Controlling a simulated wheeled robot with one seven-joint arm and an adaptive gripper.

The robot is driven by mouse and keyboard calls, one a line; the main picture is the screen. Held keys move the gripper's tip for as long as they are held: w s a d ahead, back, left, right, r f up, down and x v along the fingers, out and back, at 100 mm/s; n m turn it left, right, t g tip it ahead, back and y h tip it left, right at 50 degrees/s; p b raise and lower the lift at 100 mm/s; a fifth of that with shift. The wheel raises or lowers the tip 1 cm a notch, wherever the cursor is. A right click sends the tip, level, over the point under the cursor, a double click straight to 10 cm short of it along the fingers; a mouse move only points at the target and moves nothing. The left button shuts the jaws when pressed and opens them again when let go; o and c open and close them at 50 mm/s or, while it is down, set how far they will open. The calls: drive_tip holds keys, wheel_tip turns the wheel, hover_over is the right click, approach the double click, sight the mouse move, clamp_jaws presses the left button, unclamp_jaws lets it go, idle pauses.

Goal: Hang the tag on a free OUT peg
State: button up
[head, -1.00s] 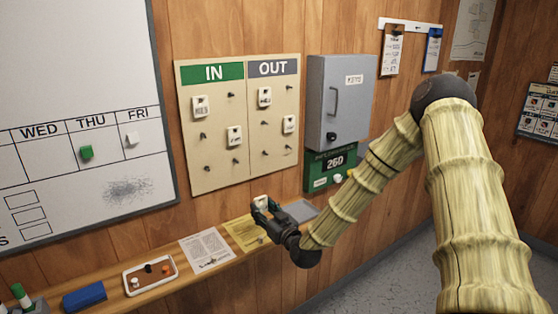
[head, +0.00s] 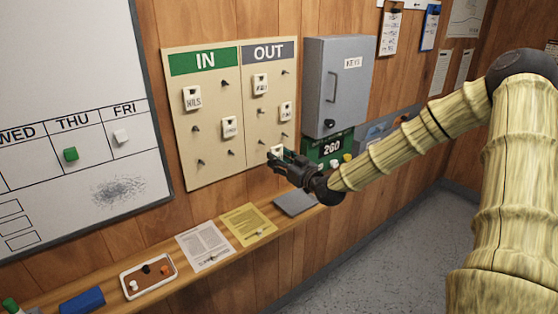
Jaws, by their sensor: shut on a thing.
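The tag board (head: 212,165) hangs on the wood wall, with a green IN header (head: 205,60) on the left and a grey OUT header (head: 268,51) on the right. The OUT half holds two white tags, an upper one (head: 260,84) and a right one (head: 285,111). Bare OUT pegs show at the upper right (head: 286,72) and middle left (head: 259,112). My gripper (head: 275,158) is shut on a white tag (head: 277,151) in front of the lower OUT half. It hides part of the lower board; I cannot tell whether the tag touches it.
Two tags hang on the IN half (head: 192,98). A shelf (head: 200,277) below carries papers, a small tray (head: 150,290) and a blue block (head: 82,300).

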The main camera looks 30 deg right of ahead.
sight(260, 148)
drive_tip(key=shift+w+a+f+b, duration=0.1)
drive_tip(key=shift+w+b, duration=0.6)
drive_tip(key=shift+w, duration=0.65)
drive_tip(key=shift+w+a+f+b, duration=0.15)
drive_tip(key=shift+w+b, duration=0.55)
drive_tip(key=shift+w, duration=0.65)
drive_tip(key=shift+w+a+f+b, duration=0.1)
drive_tip(key=shift+w+b, duration=0.6)
drive_tip(key=shift+w, duration=0.65)
drive_tip(key=shift+r, duration=0.1)
drive_tip(key=shift+f, duration=0.2)
drive_tip(key=o, duration=0.9)
drive_tip(key=shift+o, duration=0.2)
drive_tip(key=shift+s, duration=0.15)
